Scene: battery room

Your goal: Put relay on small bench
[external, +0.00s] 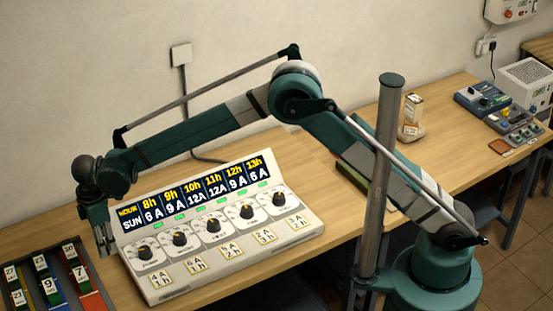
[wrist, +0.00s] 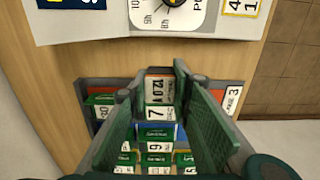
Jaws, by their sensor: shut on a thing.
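My gripper (external: 104,238) points down at the left end of the long bench, beside the grey dial panel and near the card tray. In the wrist view its two green fingers (wrist: 160,84) are closed on a small block with a pale label (wrist: 160,90) that seems to read "20A" upside down. I cannot tell whether this block is the relay; its lower part is hidden. A small bench (external: 540,47) shows at the far right edge.
The grey dial panel (external: 305,228) fills the bench's middle. The card tray (external: 72,250) holds several numbered cards. Blue instruments (external: 485,98) and a white vented box (external: 527,82) stand at the bench's right end. Wood is clear around the pale box.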

